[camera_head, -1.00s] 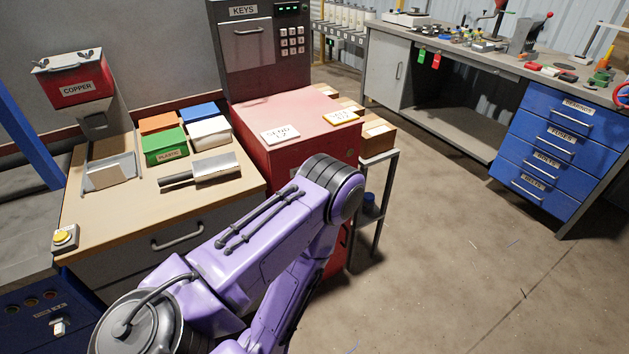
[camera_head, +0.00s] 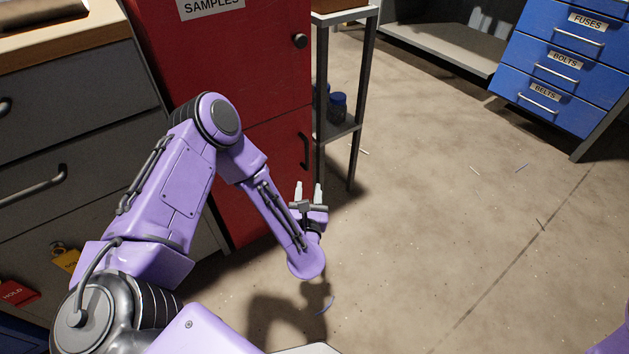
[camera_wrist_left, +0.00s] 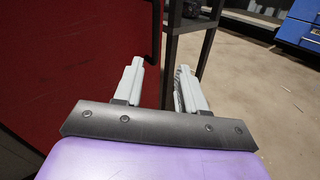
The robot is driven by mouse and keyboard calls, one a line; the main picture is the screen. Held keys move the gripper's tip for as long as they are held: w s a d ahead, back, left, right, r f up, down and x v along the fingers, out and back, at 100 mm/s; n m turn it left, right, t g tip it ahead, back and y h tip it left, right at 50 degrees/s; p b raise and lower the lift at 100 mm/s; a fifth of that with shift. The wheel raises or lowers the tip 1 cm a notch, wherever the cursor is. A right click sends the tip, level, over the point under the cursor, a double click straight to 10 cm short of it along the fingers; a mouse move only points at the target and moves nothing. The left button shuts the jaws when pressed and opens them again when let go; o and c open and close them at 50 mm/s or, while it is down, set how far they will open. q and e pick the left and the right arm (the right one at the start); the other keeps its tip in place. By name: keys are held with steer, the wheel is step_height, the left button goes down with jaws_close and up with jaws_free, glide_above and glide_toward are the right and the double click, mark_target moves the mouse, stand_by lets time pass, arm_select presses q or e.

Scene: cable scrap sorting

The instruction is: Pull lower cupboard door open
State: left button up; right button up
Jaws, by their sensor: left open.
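The red cupboard (camera_head: 215,50) stands at the centre left in the head view. Its lower door (camera_head: 270,160) is shut and has a dark vertical bar handle (camera_head: 306,150) near its right edge. In the left wrist view the red door (camera_wrist_left: 80,60) fills the left side, and the dark handle (camera_wrist_left: 157,30) runs down near its edge. My left gripper (camera_head: 308,188) is open and empty, just below the handle in the head view. In the left wrist view its two pale fingers (camera_wrist_left: 160,88) point toward the door's right edge and the stand. My right gripper is not in view.
A grey drawer unit (camera_head: 75,120) is on the left. A blue drawer cabinet (camera_head: 550,70) stands at the far right. The floor between is mostly clear.

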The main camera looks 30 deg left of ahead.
mark_target(307, 158)
arm_select(q)
steer(key=w+a+b, duration=0.1)
steer(key=w+a, duration=0.1)
steer(key=w, duration=0.1)
steer(key=w+a+n+b, duration=0.1)
steer(key=w+a, duration=0.1)
steer(key=w, duration=0.1)
steer(key=w+a+n+y+b, duration=0.1)
steer(key=w+a, duration=0.1)
steer(key=w, duration=0.1)
steer(key=shift+a+f, duration=0.2)
steer(key=shift+f, duration=0.05)
steer(key=shift+w+a+r, duration=0.1)
steer(key=shift+w+a, duration=0.05)
steer(key=shift+w, duration=0.25)
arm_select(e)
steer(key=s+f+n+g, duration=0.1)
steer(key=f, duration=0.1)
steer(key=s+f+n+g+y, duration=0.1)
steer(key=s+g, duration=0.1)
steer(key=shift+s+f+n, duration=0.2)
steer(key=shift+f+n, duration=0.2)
arm_select(q)
jaws_close()
